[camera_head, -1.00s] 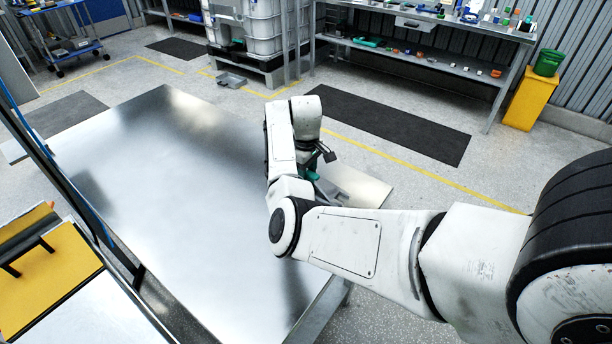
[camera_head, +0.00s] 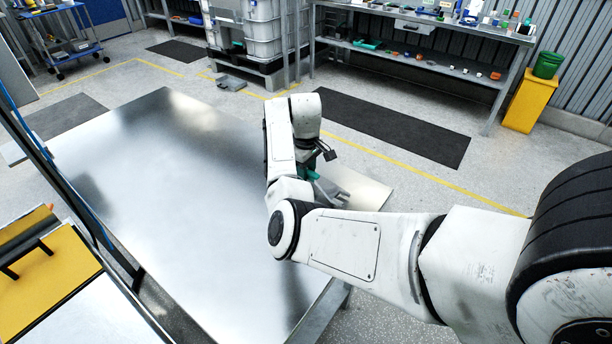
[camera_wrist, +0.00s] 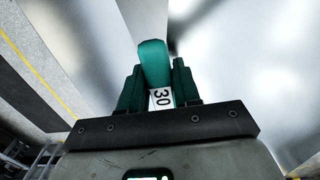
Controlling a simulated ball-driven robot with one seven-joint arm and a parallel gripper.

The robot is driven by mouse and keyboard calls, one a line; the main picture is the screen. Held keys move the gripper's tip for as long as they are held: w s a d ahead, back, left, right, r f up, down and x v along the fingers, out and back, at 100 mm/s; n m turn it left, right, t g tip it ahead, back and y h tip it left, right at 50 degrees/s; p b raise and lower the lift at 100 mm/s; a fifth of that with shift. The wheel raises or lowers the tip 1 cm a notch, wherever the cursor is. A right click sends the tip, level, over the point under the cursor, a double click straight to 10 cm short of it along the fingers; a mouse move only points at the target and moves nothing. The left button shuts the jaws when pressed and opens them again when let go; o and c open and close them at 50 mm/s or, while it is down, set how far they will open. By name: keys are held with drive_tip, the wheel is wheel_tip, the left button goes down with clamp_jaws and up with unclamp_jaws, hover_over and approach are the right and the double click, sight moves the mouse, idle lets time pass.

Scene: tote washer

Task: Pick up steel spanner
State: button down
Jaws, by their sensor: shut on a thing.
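My gripper (camera_wrist: 157,85) is shut on a green, rounded end with a white "30" label, which I take to be the handle of the steel spanner (camera_wrist: 153,62). The handle stands up between the two green fingers. In the head view, my gripper (camera_head: 312,176) is mostly hidden by my arm, near the right edge of the large metal table (camera_head: 170,210). A grey metal piece shows just beside it, seemingly the spanner's steel end (camera_head: 328,192). I cannot tell from these views whether the spanner touches the surface below.
The metal table is otherwise bare and shiny. A pale panel (camera_head: 368,190) lies beyond my gripper on the right. A dark mat (camera_head: 390,125) is on the floor behind, below a shelf (camera_head: 430,62) of small items. A yellow box with a green bucket (camera_head: 547,64) stands far right.

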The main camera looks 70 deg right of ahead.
drive_tip(key=s+a+r+p, duration=0.5)
drive_tip(key=s+a+r, duration=0.1)
drive_tip(key=a+r, duration=0.6)
drive_tip(key=shift+s+a, duration=0.15)
drive_tip(key=shift+s, duration=0.2)
drive_tip(key=c, duration=1.4)
unclamp_jaws()
clamp_jaws()
